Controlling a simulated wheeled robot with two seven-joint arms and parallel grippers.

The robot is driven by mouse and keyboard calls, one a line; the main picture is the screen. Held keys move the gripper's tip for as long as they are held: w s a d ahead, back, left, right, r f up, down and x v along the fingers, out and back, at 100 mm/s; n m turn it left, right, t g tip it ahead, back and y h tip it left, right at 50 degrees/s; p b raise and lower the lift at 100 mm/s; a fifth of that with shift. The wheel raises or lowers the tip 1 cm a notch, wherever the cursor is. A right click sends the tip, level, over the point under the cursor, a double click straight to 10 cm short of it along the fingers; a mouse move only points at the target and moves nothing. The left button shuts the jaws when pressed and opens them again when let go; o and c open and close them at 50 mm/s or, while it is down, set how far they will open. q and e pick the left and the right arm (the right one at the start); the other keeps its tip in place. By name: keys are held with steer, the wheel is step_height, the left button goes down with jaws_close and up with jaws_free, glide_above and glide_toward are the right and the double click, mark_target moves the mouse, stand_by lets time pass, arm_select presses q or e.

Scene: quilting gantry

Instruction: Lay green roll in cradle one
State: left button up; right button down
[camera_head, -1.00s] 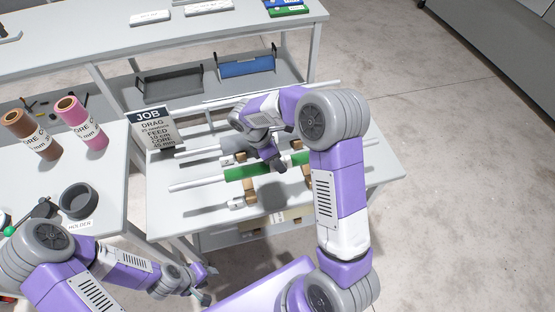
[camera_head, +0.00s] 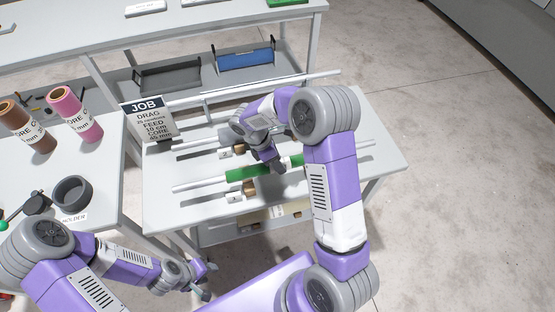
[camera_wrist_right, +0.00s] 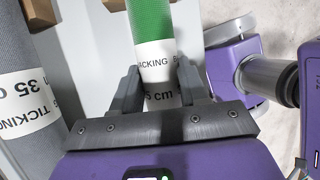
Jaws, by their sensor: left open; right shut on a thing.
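The green roll (camera_head: 240,173) lies crosswise over the table, with white core ends sticking out. My right gripper (camera_head: 275,163) is shut on it, and in the right wrist view the fingers (camera_wrist_right: 157,88) clasp its white label beside the green wrap (camera_wrist_right: 150,25). A wooden cradle block (camera_head: 248,188) shows just in front of the roll, and another block (camera_head: 240,150) behind it. I cannot tell whether the roll touches the front block. The cradle tags are too small to read, and my right arm hides the right-hand blocks. My left gripper (camera_head: 203,290) is open and empty in front of the table.
A grey roll (camera_wrist_right: 25,90) lies left of the green one in the right wrist view. The job sign (camera_head: 147,120) stands at the table's back left. Brown (camera_head: 27,127) and pink (camera_head: 74,115) rolls stand on the left table, near a dark ring holder (camera_head: 72,192).

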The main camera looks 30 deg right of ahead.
steer(key=shift+f+b, duration=0.8)
steer(key=shift+f, duration=0.95)
steer(key=c, duration=0.5)
jaws_free()
steer(key=p+v, duration=0.2)
steer(key=v, duration=0.5)
steer(key=shift+w+a+r+p, duration=0.1)
steer(key=shift+r+p, duration=0.2)
steer(key=shift+p, duration=0.1)
steer(key=shift+f, duration=0.1)
